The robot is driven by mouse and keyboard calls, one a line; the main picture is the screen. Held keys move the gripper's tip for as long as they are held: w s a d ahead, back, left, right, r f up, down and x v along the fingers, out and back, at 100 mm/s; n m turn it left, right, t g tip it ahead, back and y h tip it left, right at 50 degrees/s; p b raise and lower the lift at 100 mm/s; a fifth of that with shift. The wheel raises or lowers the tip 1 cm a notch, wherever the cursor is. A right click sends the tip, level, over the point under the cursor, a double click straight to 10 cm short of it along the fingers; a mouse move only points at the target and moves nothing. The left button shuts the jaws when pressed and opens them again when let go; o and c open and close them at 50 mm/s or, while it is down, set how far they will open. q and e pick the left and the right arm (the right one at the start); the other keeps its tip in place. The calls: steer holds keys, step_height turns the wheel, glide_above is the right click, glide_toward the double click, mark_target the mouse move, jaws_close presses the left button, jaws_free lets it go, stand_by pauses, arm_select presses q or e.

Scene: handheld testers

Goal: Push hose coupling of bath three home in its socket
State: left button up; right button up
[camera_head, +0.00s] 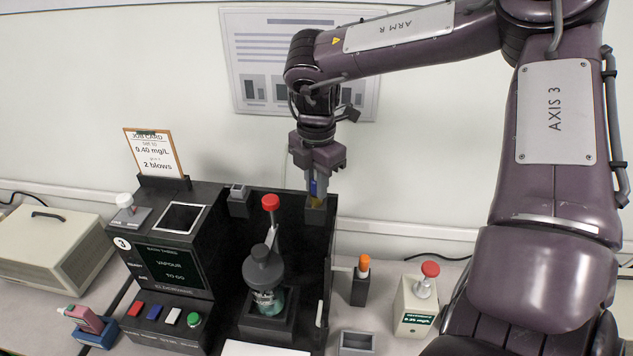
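Bath three (168,268) is a dark unit with a "3" badge and a lit screen reading "VAPOUR TO GO". My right gripper (318,187) points down at the back right corner of its open bay. Its fingertips are at a small dark socket block (316,211). A small blue and yellowish piece (313,188) shows between the fingers, just above the block; it may be the hose coupling. The fingers hide much of it, so I cannot tell how deep it sits or whether they grip it. My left gripper is not in view.
A grey-capped glass vessel (265,275) stands in the bay below a red knob (270,202). An orange-capped piece (364,264) and a red-knobbed tester (416,305) stand to the right. A pink handheld device (83,320) and a beige case (50,254) are at left.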

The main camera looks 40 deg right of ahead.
steer(key=o, duration=0.4)
steer(key=shift+o, duration=0.2)
steer(key=shift+r+b, duration=0.7)
steer(key=shift+r, duration=3.15)
